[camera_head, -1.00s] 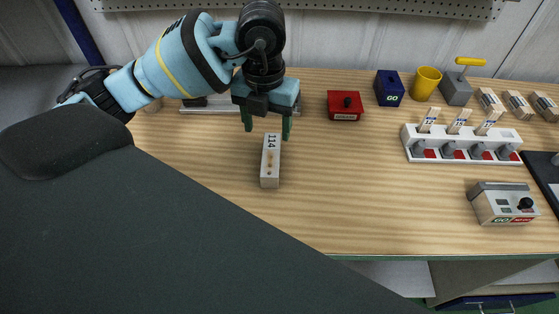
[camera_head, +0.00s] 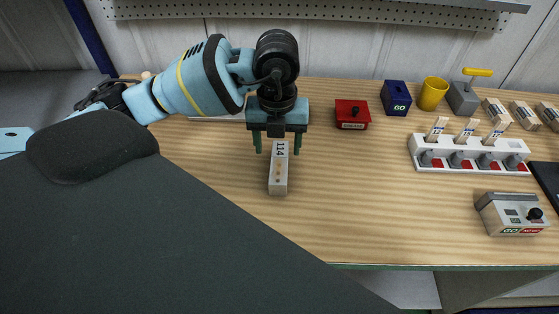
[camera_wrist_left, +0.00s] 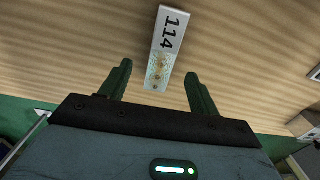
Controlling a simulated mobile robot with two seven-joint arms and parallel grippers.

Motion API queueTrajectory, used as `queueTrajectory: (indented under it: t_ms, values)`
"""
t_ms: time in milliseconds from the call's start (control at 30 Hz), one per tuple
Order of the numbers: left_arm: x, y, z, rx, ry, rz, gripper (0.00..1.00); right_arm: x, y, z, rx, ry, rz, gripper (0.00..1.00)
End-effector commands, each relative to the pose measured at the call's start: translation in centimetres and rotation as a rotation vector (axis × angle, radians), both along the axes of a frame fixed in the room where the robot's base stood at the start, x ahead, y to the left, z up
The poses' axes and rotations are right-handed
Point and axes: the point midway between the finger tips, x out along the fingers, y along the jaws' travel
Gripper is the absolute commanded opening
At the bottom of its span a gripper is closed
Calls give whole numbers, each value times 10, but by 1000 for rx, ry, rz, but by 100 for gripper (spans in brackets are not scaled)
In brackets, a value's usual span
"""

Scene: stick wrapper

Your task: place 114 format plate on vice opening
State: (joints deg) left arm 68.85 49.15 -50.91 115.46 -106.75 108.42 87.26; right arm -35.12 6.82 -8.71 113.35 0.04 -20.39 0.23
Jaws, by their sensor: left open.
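The 114 format plate (camera_head: 278,182) is a pale narrow block marked "114", lying on the wooden table. It also shows in the left wrist view (camera_wrist_left: 166,40), beyond the fingers. My left gripper (camera_head: 278,145) is open and empty, with its green fingers on either side of the plate's far end in the head view. In the left wrist view the plate lies in line with the gap between the fingertips (camera_wrist_left: 159,70). I cannot tell the height gap. A grey block with a yellow handle (camera_head: 463,97), possibly the vice, stands at the back right. My right gripper is not in view.
A white rack (camera_head: 470,166) with several upright labelled sticks stands at right, with a grey GO/NO GO box (camera_head: 511,214) in front. A red box (camera_head: 352,114), blue GO block (camera_head: 396,97) and yellow cup (camera_head: 432,93) stand behind.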

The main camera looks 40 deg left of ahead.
Motion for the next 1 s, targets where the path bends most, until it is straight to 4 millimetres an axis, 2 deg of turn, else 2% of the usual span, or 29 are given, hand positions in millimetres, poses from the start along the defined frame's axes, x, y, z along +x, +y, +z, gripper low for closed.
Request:
queueTrajectory:
  t_ms: [300, 633, 1000]
  values:
    - [4, -1, -42, 1, 4, -1, 62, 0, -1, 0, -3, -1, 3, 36]
    - [4, -1, -47, 1, 1, -1, 60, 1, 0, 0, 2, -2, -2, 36]
    - [4, -1, -47, 1, 1, -1, 12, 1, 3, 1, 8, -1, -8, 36]
